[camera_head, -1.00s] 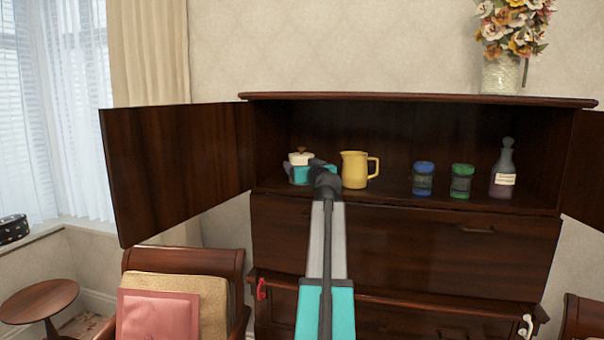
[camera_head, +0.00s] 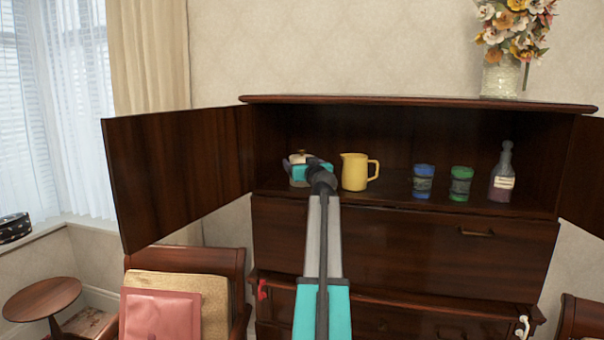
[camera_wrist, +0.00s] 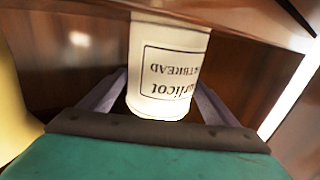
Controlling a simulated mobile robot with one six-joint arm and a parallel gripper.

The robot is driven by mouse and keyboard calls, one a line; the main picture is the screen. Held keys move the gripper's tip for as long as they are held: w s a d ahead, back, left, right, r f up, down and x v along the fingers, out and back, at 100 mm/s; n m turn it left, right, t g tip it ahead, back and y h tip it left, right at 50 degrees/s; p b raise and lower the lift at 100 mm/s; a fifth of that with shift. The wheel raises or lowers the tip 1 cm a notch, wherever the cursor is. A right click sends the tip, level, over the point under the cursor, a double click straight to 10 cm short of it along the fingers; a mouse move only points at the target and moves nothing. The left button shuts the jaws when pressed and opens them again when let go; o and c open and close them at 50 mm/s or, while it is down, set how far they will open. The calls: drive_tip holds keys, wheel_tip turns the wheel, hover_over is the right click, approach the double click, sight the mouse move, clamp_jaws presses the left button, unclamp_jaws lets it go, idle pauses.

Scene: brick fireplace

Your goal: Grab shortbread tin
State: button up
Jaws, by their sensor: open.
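The shortbread tin (camera_head: 299,158) stands at the left of the open cabinet's shelf, with its cream top showing above my gripper. In the wrist view the tin (camera_wrist: 168,62) is a white cylinder with an upside-down, black-framed "SHORTBREAD" label. My gripper (camera_wrist: 160,88) is open, with one finger on each side of the tin's near end. I cannot tell whether either finger touches it. In the head view my teal gripper (camera_head: 308,171) covers the tin's middle.
A yellow jug (camera_head: 354,172) stands close to the right of the tin. A blue jar (camera_head: 423,181), a green jar (camera_head: 460,184) and a stoppered bottle (camera_head: 502,176) stand further right. The open left cabinet door (camera_head: 178,170) flanks the shelf.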

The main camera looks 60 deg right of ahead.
sight(302, 153)
drive_tip(key=shift+w, duration=0.1)
idle(0.5)
drive_tip(key=c, duration=1.2)
drive_tip(key=shift+r, duration=0.15)
drive_tip(key=shift+d+r+b, duration=0.1)
drive_tip(key=shift+r+b, duration=0.9)
drive_tip(key=shift+r, duration=0.65)
drive_tip(key=shift+s+a+r+b, duration=0.25)
drive_tip(key=shift+s+a+b, duration=0.45)
drive_tip(key=shift+a, duration=1.9)
drive_tip(key=shift+s+a+r+b, duration=0.25)
drive_tip(key=shift+s+a+b, duration=0.5)
drive_tip(key=shift+a, duration=1.85)
drive_tip(key=shift+s+a+r+b, duration=0.25)
drive_tip(key=shift+s+a+b, duration=0.45)
drive_tip(key=shift+a, duration=1.9)
